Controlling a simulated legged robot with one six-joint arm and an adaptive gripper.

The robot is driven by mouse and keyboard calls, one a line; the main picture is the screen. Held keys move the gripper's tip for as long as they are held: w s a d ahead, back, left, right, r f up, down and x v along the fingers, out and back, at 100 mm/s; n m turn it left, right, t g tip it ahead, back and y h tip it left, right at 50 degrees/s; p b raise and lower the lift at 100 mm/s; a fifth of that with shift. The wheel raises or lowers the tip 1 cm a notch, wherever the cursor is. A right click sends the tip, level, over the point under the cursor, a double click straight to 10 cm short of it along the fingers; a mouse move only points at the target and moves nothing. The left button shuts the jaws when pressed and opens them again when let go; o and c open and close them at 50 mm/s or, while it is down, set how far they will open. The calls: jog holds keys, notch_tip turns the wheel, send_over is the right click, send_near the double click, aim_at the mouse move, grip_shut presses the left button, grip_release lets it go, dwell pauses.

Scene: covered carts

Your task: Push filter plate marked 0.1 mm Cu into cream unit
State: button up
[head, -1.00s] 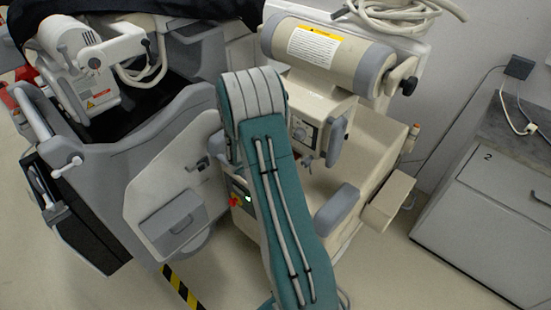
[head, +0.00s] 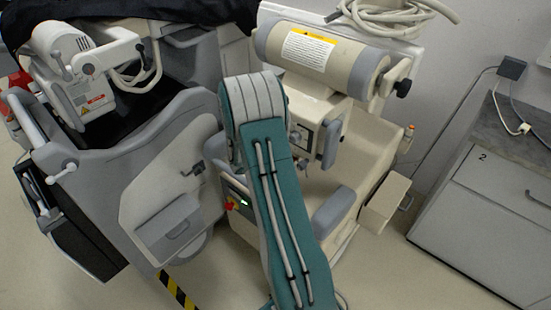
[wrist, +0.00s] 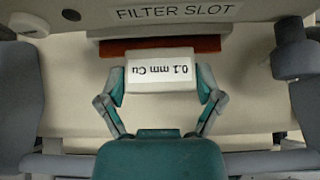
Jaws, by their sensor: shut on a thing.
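The filter plate (wrist: 160,69) shows in the wrist view as a pale block with an upside-down "0.1 mm Cu" label and a reddish-brown edge beyond it. My gripper (wrist: 161,86) is shut on the pale block, one finger on each side. The cream unit (wrist: 75,72) lies ahead, with a "FILTER SLOT" label (wrist: 178,12) above the plate. The brown edge is right under that label, at the unit's face; I cannot tell how deep it sits. In the head view, the cream unit (head: 310,52) stands behind my arm, which hides my gripper and the plate.
A grey cart (head: 165,130) with a black cover stands left of the cream unit. A grey drawer cabinet (head: 490,215) is at the right. Coiled hoses (head: 400,15) lie on top of the unit. Dark grey parts flank my gripper in the wrist view.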

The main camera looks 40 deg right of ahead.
jog(key=o, duration=1)
jog(key=w+v, duration=0.1)
jog(key=v, duration=1)
jog(key=shift+s+a+r, duration=0.25)
jog(key=shift+s+a, duration=0.1)
jog(key=shift+s, duration=0.1)
jog(key=s+a+r+m+y, duration=0.2)
jog(key=s+a+r+m, duration=0.25)
jog(key=r, duration=0.25)
jog(key=s+a+r+m+y, duration=0.1)
jog(key=s+a+r+m, duration=0.2)
jog(key=a+r+m, duration=0.3)
jog(key=s+a+r+m+t+y, duration=0.2)
jog(key=s+a+r+m+y, duration=0.2)
jog(key=s+a, duration=0.2)
jog(key=s+a+r+m+t+y, duration=0.2)
jog(key=s+a+r+m+y, duration=0.2)
jog(key=a, duration=0.6)
jog(key=shift+s+a+t, duration=0.25)
jog(key=shift+s+t, duration=0.05)
jog(key=shift+s, duration=0.9)
